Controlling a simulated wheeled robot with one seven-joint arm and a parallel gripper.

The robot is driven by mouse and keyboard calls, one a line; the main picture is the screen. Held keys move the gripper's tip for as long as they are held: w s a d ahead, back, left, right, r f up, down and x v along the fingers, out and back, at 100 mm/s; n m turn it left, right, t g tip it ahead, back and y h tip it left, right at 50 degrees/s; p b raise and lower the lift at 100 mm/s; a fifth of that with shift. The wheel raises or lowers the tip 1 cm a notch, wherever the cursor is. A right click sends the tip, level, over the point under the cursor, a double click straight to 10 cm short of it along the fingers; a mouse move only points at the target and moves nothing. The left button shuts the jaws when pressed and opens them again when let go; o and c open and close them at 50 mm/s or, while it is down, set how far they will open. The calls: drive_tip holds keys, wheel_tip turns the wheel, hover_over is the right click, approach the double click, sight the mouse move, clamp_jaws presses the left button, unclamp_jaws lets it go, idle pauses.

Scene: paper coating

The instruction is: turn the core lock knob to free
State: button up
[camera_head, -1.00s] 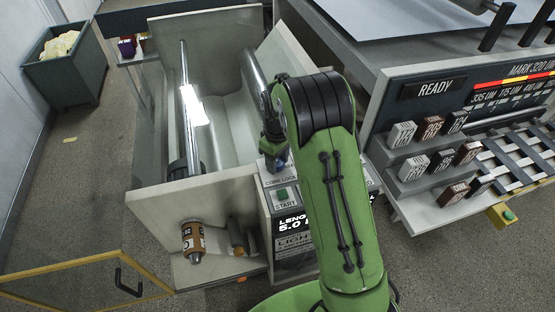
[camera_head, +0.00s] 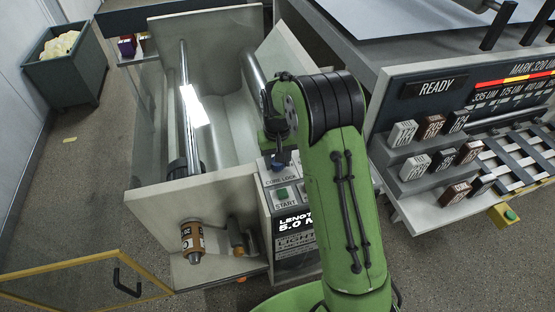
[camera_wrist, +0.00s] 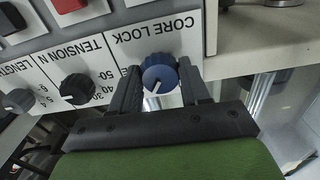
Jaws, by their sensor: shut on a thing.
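The core lock knob (camera_wrist: 160,74) is blue with a white pointer line and sits on a white panel marked CORE LOCK (camera_wrist: 156,28). In the wrist view my gripper (camera_wrist: 160,88) has one dark finger on each side of the knob and is shut on it. The pointer line points toward the lower left of that picture. The knob's position marks are hidden by my fingers. In the head view my gripper (camera_head: 281,150) reaches down to the CORE LOCK panel above the START button (camera_head: 283,193), and my green arm covers part of the panel.
A pale machine wall (camera_wrist: 245,40) stands close on the other side. The rewinder's rollers (camera_head: 186,110) lie behind its front plate (camera_head: 200,190).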

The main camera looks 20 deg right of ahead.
drive_tip(key=m, duration=0.5)
drive_tip(key=shift+m+b, duration=0.3)
drive_tip(key=m, duration=0.5)
drive_tip(key=shift+a+b, duration=0.1)
drive_tip(key=shift+b, duration=0.2)
drive_tip(key=o, duration=1.1)
drive_tip(key=shift+c, duration=0.2)
drive_tip(key=shift+r, duration=0.1)
wheel_tip(320, 180, up, 16)
drive_tip(key=p, duration=0.1)
drive_tip(key=shift+p, duration=0.4)
drive_tip(key=shift+f, duration=0.2)
